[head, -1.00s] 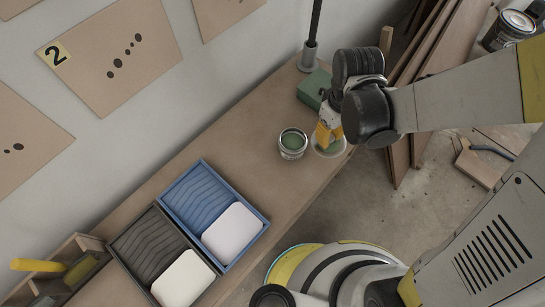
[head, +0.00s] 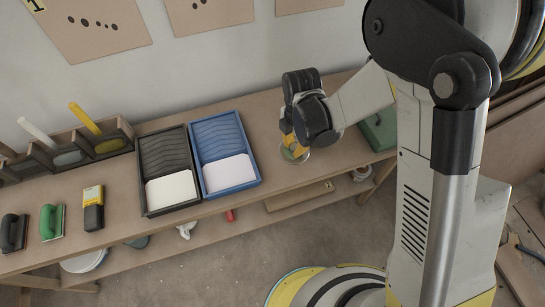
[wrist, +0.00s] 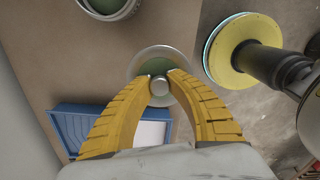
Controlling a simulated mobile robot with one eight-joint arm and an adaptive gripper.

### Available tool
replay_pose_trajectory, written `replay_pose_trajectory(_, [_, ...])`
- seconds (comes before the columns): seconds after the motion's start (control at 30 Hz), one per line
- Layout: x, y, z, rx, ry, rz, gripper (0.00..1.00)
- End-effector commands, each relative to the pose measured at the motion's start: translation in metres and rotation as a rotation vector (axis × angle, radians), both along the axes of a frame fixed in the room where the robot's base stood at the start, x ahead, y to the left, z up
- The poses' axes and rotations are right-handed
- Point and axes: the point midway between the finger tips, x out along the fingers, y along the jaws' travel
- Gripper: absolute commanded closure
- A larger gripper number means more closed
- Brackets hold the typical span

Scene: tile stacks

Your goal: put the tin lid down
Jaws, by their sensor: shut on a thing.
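The tin lid (wrist: 150,67) is a round disc with a green middle, a pale metal rim and a grey knob. My gripper (wrist: 161,84) is shut on the knob, with a yellow finger on either side. In the head view the lid (head: 297,155) shows below my gripper (head: 290,142), near the front edge of the bench. I cannot tell whether it touches the bench. An open tin (wrist: 108,8) with green inside stands at the top of the wrist view, apart from the lid. In the head view my wrist mostly hides that spot.
A blue tray (head: 228,182) and a black tray (head: 154,206), each with a white pad, lie left of my gripper on the bench (head: 115,193). A green box (head: 379,133) stands to the right. Bare bench lies between the blue tray and my gripper.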

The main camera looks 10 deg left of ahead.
Motion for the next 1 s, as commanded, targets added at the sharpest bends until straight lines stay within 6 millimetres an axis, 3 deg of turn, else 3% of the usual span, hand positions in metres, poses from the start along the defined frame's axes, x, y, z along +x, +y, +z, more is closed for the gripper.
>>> replay_pose_trajectory(0.1, [0.01, 0.029, -0.023, 0.0, 0.0, 0.001, 1.0])
replay_pose_trajectory(0.3, [0.019, 0.059, -0.04, 0.0, 0.0, -0.001, 1.0])
replay_pose_trajectory(0.47, [0.021, 0.065, -0.046, 0.0, 0.0, -0.003, 1.0])
replay_pose_trajectory(0.7, [0.021, 0.064, -0.081, 0.0, 0.0, -0.003, 1.0])
replay_pose_trajectory(1.0, [0.021, 0.064, -0.082, 0.0, 0.0, -0.003, 1.0])
